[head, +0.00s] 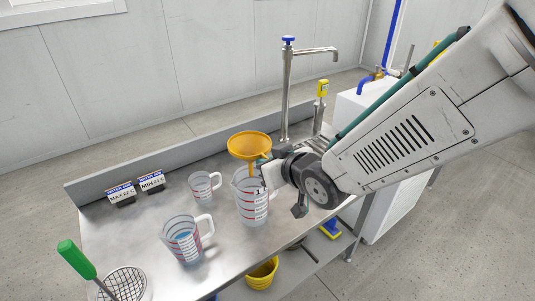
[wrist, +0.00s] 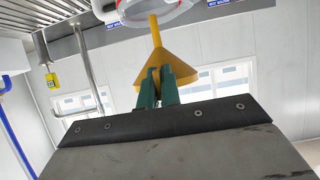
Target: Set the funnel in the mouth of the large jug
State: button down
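The orange-yellow funnel (head: 254,145) is upright, wide mouth up, above the large jug (head: 252,210). In the wrist view the funnel (wrist: 155,65) shows its cone and its thin spout, whose end overlaps the jug's rim (wrist: 185,12). I cannot tell whether the spout tip is inside the mouth or just over it. The large jug is clear with red marks and stands on the steel bench. My gripper (head: 264,160) is to the right of the funnel; its green fingers (wrist: 161,86) are closed on the funnel's side.
A smaller clear jug (head: 204,187) and a jug with blue liquid (head: 185,240) stand left on the bench (head: 135,225). Two label signs (head: 137,190) are at the back. A tall tap (head: 287,90) rises behind the large jug. A green-handled basket (head: 125,285) is front left.

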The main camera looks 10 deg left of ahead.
notch_tip(320, 180, down, 8)
jog(key=shift+f, duration=0.15)
dwell(0.6)
dwell(0.5)
jog(key=c, duration=1.1)
grip_release()
jog(key=shift+o, duration=0.2)
jog(key=shift+r, duration=4)
jog(key=shift+f, duration=0.1)
